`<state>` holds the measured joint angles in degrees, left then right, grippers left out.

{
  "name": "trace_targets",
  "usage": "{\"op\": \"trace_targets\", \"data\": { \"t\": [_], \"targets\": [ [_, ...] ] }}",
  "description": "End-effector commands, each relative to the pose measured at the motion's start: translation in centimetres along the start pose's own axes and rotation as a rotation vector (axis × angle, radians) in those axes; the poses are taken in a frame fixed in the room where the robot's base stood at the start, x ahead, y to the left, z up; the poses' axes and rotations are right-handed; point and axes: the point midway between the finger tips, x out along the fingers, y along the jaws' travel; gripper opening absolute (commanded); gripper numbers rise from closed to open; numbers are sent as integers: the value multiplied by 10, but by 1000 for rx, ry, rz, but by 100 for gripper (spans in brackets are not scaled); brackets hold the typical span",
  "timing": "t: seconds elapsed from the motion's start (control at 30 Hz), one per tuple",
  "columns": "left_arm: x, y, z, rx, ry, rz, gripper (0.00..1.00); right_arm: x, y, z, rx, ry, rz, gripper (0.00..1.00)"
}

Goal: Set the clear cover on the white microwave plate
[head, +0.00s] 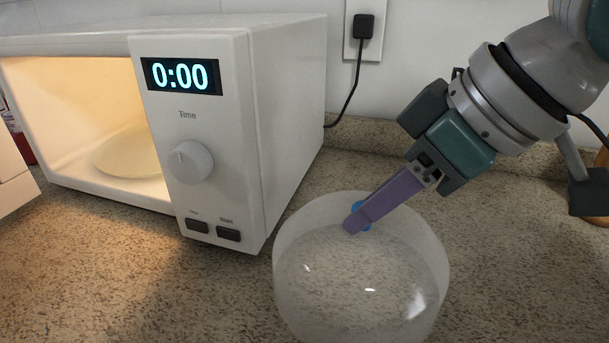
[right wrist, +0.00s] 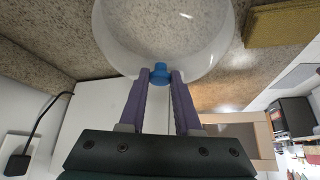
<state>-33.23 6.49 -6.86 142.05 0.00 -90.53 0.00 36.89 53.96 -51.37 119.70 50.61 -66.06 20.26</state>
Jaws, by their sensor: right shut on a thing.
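The clear cover (head: 360,275) is a round, see-through dish with a small blue knob (head: 362,213), in front of and to the right of the microwave. My right gripper (head: 352,222) comes down from the upper right and is shut on the knob. The right wrist view shows the knob (right wrist: 160,74) between the two purple fingers, with the cover (right wrist: 165,35) beyond. I cannot tell whether the cover touches the counter. The white microwave plate (head: 130,153) lies inside the lit microwave, partly hidden by the control panel. My left gripper is not in view.
The white microwave (head: 285,110) stands open at the left, its display reading 0:00. A black plug and cord (head: 363,27) hang on the wall behind. The speckled counter (head: 130,270) is clear in front of the microwave. A yellowish block (right wrist: 280,22) shows in the right wrist view.

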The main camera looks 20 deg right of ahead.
Motion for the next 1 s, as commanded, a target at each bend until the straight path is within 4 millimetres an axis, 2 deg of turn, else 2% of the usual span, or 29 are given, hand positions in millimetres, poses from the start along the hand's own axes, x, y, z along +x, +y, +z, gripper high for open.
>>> {"op": "trace_targets", "data": {
  "t": [0.33,0.37,0.6,0.87,1.0],
  "targets": [
    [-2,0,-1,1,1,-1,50,1,0,1,1,0,0,0],
    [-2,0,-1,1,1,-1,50,1,0,0,0,0,1,35],
    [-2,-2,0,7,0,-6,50,1,0,0,0,0,1,62],
    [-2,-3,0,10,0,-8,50,0,0,0,-1,1,1,62],
    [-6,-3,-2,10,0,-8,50,-14,1,-2,0,1,2,62]
  ]
}}
